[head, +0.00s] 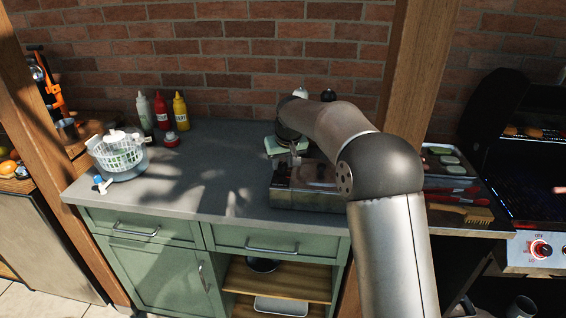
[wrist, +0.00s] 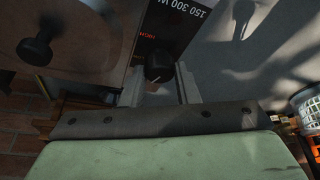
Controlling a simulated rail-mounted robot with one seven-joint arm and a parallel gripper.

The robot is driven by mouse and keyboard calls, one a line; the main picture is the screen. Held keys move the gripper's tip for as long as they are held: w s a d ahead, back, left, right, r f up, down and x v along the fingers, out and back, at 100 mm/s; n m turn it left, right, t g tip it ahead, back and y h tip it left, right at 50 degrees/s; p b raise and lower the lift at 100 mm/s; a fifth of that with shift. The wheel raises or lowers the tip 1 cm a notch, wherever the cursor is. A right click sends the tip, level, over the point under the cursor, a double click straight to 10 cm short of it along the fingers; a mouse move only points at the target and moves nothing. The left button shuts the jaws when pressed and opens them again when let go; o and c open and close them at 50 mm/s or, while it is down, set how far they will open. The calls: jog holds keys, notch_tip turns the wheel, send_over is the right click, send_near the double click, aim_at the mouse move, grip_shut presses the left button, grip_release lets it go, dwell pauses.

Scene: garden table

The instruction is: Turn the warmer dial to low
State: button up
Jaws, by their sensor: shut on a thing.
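The warmer (head: 308,201) is a low metal box on the grey counter, partly behind my arm in the head view. In the wrist view its dark panel (wrist: 178,22) shows printed wattage and small red lettering. The black warmer dial (wrist: 158,67) sits between the two fingers of my gripper (wrist: 159,88), which is shut on it. In the head view my gripper (head: 294,158) reaches down at the warmer's back left, and the dial cannot be made out there. The dial's pointer setting is not readable.
A lid with a black knob (wrist: 36,50) lies close beside my gripper. A salad spinner (head: 120,155), sauce bottles (head: 162,111) and a red-topped jar (head: 171,139) stand at the left. A wooden post (head: 416,75) and grill (head: 520,130) are at the right. The counter's middle is clear.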

jog(key=m, duration=0.1)
jog(key=m+h, duration=0.1)
jog(key=m, duration=0.2)
jog(key=shift+a+r+h, duration=0.1)
jog(key=shift+a+h, duration=0.15)
jog(key=shift+h, duration=0.05)
jog(key=shift+m+h+p, duration=0.55)
jog(key=shift+m+h, duration=0.15)
jog(key=shift+m, duration=1.3)
jog(key=o, duration=1)
jog(key=v, duration=1.7)
jog(key=shift+a+r+b, duration=0.15)
jog(key=shift+b, duration=0.25)
